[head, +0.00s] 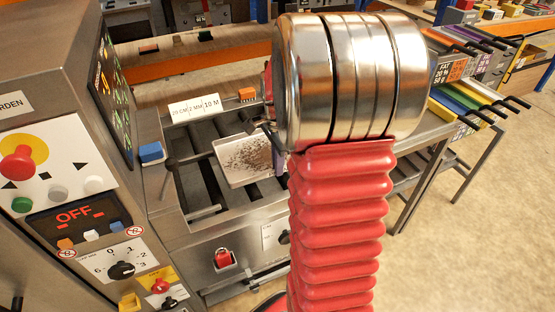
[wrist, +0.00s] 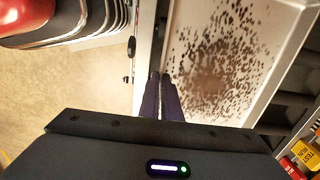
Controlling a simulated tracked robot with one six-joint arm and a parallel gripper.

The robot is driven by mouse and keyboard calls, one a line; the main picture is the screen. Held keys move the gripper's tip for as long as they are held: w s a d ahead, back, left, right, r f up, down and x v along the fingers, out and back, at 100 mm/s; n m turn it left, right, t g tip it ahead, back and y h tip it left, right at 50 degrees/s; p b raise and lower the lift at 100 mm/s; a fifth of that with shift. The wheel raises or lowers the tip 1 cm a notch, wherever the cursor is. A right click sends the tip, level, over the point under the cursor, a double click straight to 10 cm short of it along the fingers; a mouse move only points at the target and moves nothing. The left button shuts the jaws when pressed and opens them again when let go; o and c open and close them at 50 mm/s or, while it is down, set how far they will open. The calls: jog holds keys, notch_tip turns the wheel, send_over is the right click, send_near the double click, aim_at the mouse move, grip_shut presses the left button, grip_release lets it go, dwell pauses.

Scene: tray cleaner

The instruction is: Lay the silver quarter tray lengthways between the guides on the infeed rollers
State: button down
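The silver quarter tray (head: 236,176), speckled with dark crumbs, is over the infeed rollers (head: 192,182), turned at an angle to them in the head view. Its right end is hidden behind my arm. In the wrist view the tray (wrist: 182,30) fills the upper right. My gripper (wrist: 161,76) has its two dark fingers close together at the tray's left rim, apparently shut on it. A guide bar (head: 205,154) with a dark knob lies left of the tray. I cannot tell whether the tray touches the rollers.
The control cabinet (head: 60,130) with an OFF display stands close on the left. A blue block (head: 151,152) and a dimension label (head: 194,106) are on the machine's frame. A rack of coloured trays (head: 470,95) stands at the right.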

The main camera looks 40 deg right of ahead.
jog(key=shift+f, duration=1.95)
jog(key=shift+f, duration=0.45)
jog(key=c, duration=1.9)
grip_release()
notch_tip(320, 180, up, 14)
jog(key=shift+f, duration=0.1)
